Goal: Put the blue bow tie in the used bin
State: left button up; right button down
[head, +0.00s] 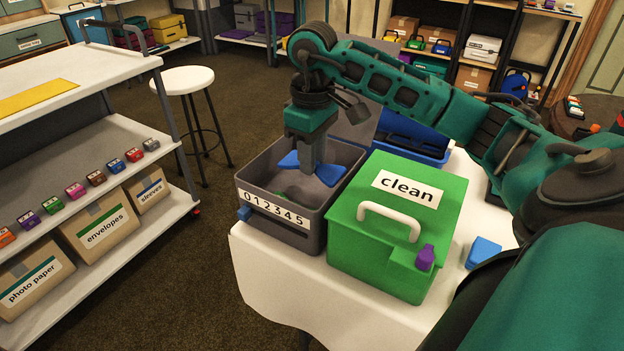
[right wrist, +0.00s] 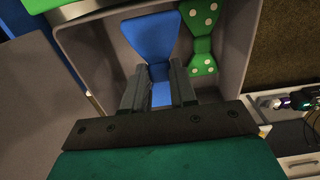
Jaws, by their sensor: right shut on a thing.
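The blue bow tie (head: 331,173) is pinched at its middle by my right gripper (head: 307,166). It is at the mouth of an open grey bin (head: 258,222) marked "0 1 2 3 4 5". In the right wrist view the blue bow tie (right wrist: 150,38) shows between the shut fingers (right wrist: 158,72), inside the outline of the grey bin (right wrist: 84,52). A green bow tie with white dots (right wrist: 204,40) lies in that bin. No label reading "used" shows. My left gripper is not in view.
A green bin (head: 372,240) labelled "clean", lid shut, stands right of the grey bin. An open blue bin (head: 432,151) is behind it. A blue block (head: 483,252) lies on the white table (head: 268,272). A white stool (head: 183,80) and a shelf cart (head: 90,160) are left.

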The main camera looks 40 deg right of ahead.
aim_at(312, 193)
jog(key=shift+f, duration=0.8)
notch_tip(312, 193, down, 4)
jog(key=shift+f+b, duration=0.1)
jog(key=shift+b, duration=0.35)
jog(key=shift+f, duration=0.1)
jog(key=c, duration=0.9)
grip_release()
